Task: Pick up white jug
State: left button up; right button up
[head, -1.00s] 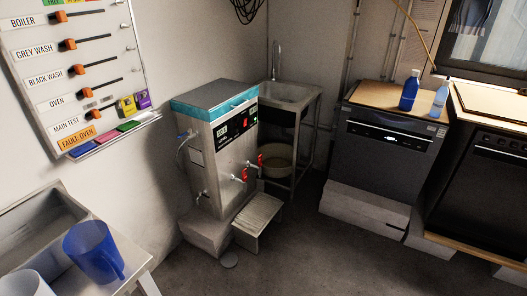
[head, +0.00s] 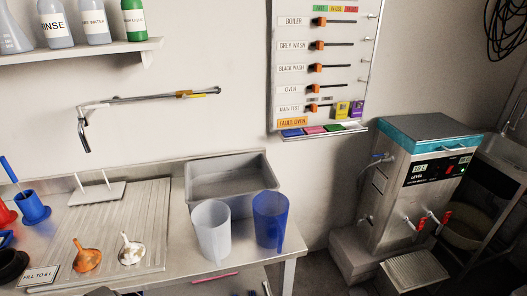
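The white jug (head: 212,229) stands upright on the right part of the metal counter (head: 183,262). It is translucent white, and its front edge is near the counter's front. A blue jug (head: 270,220) stands just to its right, close beside it. Neither of my grippers shows in the head view, so I cannot see whether they are open or shut.
A grey basin (head: 232,176) sits behind the jugs. Orange and white funnels (head: 87,257) (head: 132,250) lie on the drainboard (head: 112,226) at left. A wall tap (head: 84,140) overhangs the counter. A boiler unit (head: 425,190) stands at right, with floor between.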

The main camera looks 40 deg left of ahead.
aim_at(211, 220)
jog(key=u, duration=1)
jog(key=k, duration=1.1)
jog(key=z, duration=1.6)
jog(key=i, duration=0.95)
jog(key=u, duration=1.15)
jog(key=i, duration=0.55)
jog(key=u, duration=0.65)
